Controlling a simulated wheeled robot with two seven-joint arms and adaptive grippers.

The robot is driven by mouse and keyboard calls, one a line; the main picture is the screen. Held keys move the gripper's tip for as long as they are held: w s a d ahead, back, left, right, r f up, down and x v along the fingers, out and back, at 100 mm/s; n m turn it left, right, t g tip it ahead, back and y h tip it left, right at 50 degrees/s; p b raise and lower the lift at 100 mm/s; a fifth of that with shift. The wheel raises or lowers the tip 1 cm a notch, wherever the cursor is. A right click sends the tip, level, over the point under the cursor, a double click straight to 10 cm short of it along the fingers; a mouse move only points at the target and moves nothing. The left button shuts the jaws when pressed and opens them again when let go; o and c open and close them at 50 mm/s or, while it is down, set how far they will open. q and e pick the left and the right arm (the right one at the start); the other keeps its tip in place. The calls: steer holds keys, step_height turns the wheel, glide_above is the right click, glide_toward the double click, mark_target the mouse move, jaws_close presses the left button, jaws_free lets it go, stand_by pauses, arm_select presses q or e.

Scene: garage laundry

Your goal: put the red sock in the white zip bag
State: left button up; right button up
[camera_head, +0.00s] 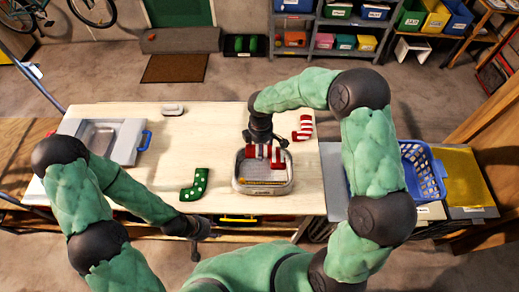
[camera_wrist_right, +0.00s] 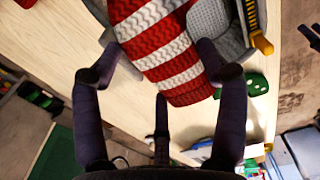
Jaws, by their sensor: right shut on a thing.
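My right gripper (camera_head: 265,142) is shut on a red-and-white striped sock (camera_head: 277,157) over the back part of the white zip bag (camera_head: 263,189). The sock (camera_wrist_right: 165,45) lies between its fingers (camera_wrist_right: 160,75) in the right wrist view. I cannot tell whether the sock touches the bag. Another red-and-white striped sock (camera_head: 304,128) lies on the table to the right. My left gripper (camera_head: 197,236) is at the table's front edge, open and empty.
A green dotted sock (camera_head: 194,186) lies left of the bag. A blue basket (camera_head: 425,172) stands right of the table. The table's left middle is clear.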

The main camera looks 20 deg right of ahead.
steer(key=shift+w+f, duration=0.7)
steer(key=shift+f, duration=0.25)
steer(key=shift+o, duration=0.2)
steer(key=f, duration=0.1)
steer(key=s+f, duration=0.1)
steer(key=f, duration=0.1)
steer(key=shift+a, duration=0.1)
steer(key=shift+f, duration=0.1)
steer(key=shift+c, duration=1.1)
steer(key=shift+w+f, duration=0.1)
steer(key=shift+w, duration=0.45)
steer(key=shift+s+f+b, duration=0.15)
steer(key=shift+s+b, duration=0.05)
steer(key=shift+b, duration=0.1)
steer(key=shift+w+f, duration=0.2)
steer(key=shift+f, duration=0.05)
steer(key=o, duration=1)
steer(key=shift+r, duration=0.1)
steer(key=shift+r, duration=0.1)
